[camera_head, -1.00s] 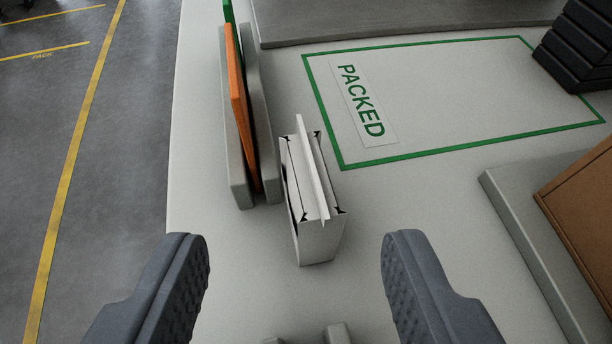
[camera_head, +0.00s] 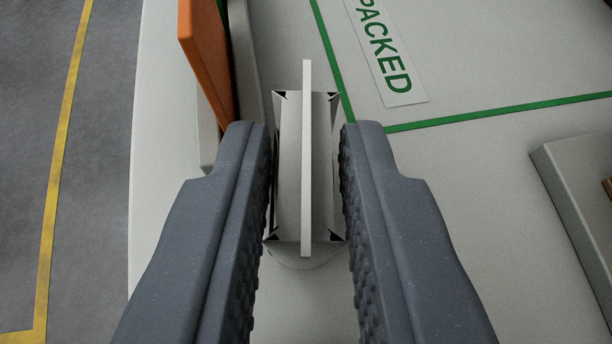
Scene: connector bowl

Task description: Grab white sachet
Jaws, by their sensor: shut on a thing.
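The white sachet (camera_head: 307,160) is a thin flat white piece standing on edge, seen from above. It stands in the top of a white box-like holder (camera_head: 290,200) with dark notches at its corners. My gripper (camera_head: 306,135) has one grey ridged finger on each side of the holder and sachet. The fingers are shut on the sachet's white holder, close along both its sides. From this angle the exact contact between the finger pads and the holder is hard to see. The lower part of the holder is hidden below its top.
An orange flat piece (camera_head: 205,60) stands in a grey rack (camera_head: 243,60) close by at the upper left. A green-outlined area with a PACKED label (camera_head: 388,55) is at the upper right. A grey block (camera_head: 580,190) lies at the right. The table's left edge borders the floor.

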